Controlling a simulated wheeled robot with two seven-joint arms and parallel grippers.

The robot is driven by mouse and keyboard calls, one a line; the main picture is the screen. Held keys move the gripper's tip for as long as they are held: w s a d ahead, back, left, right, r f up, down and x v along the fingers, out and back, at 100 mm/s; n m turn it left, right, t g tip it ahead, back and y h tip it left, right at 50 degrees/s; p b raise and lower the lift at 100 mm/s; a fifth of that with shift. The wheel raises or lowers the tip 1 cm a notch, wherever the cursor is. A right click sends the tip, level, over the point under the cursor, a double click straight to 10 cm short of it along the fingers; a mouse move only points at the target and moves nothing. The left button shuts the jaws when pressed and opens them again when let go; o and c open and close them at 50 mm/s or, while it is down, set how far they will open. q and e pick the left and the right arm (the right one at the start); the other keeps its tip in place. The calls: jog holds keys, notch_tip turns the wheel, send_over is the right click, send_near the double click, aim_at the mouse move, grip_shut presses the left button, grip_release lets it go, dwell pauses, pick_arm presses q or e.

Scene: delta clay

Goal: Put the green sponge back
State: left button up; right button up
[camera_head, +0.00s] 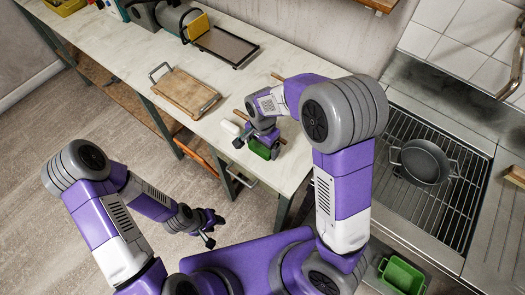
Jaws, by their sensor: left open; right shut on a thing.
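The green sponge (259,149) is at the front edge of the pale counter, partly hidden by my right gripper (264,143). That gripper is shut on the sponge; I cannot tell whether the sponge touches the counter. My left gripper (208,232) is open and empty, low in front of the counter and apart from it. A green open container (402,276) is at the bottom right, below the sink edge.
On the pale counter (215,150) lie a small white block (230,127), a wooden tray (185,92) with handles and a dark tray (225,46). A dark pan (424,162) stands on the wire rack (440,205) at right. Floor at left is clear.

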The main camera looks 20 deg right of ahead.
aim_at(262, 151)
jog(key=shift+f+b, duration=0.4)
jog(key=shift+f, duration=1.15)
jog(key=shift+f, duration=0.25)
jog(key=o, duration=0.6)
jog(key=shift+o, duration=0.2)
jog(key=shift+r, duration=0.15)
notch_tip(262, 151, up, 12)
jog(key=p, duration=0.3)
jog(key=shift+r+p, duration=0.1)
jog(key=shift+p, duration=0.25)
